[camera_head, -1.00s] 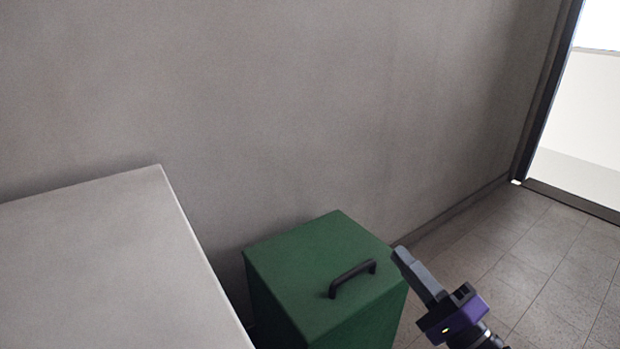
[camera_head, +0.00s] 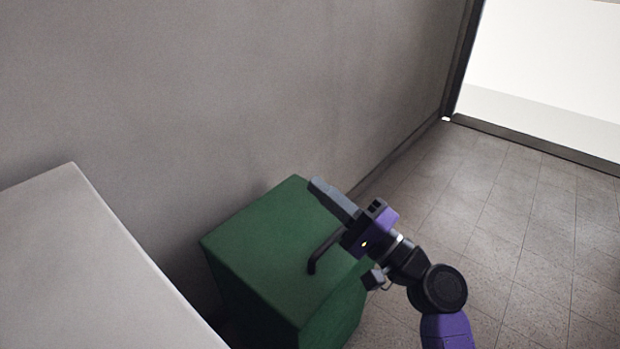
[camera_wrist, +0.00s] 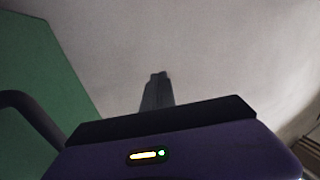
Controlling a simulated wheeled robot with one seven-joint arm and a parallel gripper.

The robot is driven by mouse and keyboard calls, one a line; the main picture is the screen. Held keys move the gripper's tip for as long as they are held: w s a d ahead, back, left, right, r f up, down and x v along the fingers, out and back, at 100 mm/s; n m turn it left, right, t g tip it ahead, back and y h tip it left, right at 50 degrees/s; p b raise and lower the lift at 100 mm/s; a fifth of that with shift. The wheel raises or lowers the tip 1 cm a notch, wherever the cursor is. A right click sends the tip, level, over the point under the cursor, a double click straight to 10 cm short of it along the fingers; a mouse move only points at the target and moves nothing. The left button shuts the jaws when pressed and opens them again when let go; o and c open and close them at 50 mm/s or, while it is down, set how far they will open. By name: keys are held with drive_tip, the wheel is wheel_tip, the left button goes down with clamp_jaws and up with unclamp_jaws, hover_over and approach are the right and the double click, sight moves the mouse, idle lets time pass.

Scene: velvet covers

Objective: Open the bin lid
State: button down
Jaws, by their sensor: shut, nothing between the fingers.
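The green bin (camera_head: 270,255) stands against the wall with its flat lid (camera_head: 262,240) closed. A black bar handle (camera_head: 318,256) sits on the lid, partly hidden behind my gripper in the head view. My gripper (camera_head: 316,184) is shut and empty, and in the head view it overlaps the far right part of the lid. In the wrist view the fingertips (camera_wrist: 158,76) are together in front of the wall. The green lid (camera_wrist: 40,75) and the dark handle (camera_wrist: 28,112) show at the left there, beside the gripper. I cannot tell whether the gripper touches the lid.
A pale grey counter (camera_head: 85,270) stands left of the bin, close to it. The grey wall (camera_head: 220,90) rises behind the bin. Tiled floor (camera_head: 510,240) lies open at the right, up to a bright doorway (camera_head: 545,80).

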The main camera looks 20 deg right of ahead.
drive_tip(key=b+x, duration=0.1)
drive_tip(key=x, duration=1.1)
drive_tip(key=shift+b, duration=0.3)
idle(1.0)
drive_tip(key=m+g+h+p, duration=0.25)
drive_tip(key=m+p, duration=0.35)
drive_tip(key=p, duration=0.8)
hover_over(342, 264)
drive_tip(key=w, duration=0.1)
wheel_tip(342, 264, down, 6)
drive_tip(key=s+d+f+m+g+h+p, duration=0.2)
drive_tip(key=s+d+f+m+g+p, duration=0.25)
drive_tip(key=s+f+m, duration=0.6)
drive_tip(key=shift+m+t, duration=0.3)
drive_tip(key=shift+m, duration=0.45)
drive_tip(key=w+a+b, duration=0.1)
drive_tip(key=w, duration=0.2)
drive_tip(key=w+a+f+b, duration=0.1)
drive_tip(key=w+a, duration=0.1)
drive_tip(key=w, duration=0.1)
drive_tip(key=w+a+b, duration=0.1)
drive_tip(key=w, duration=0.2)
drive_tip(key=shift+w+a+f+b, duration=0.2)
drive_tip(key=shift+w+f+b, duration=0.05)
drive_tip(key=shift+f+b, duration=0.05)
drive_tip(key=shift+r, duration=0.15)
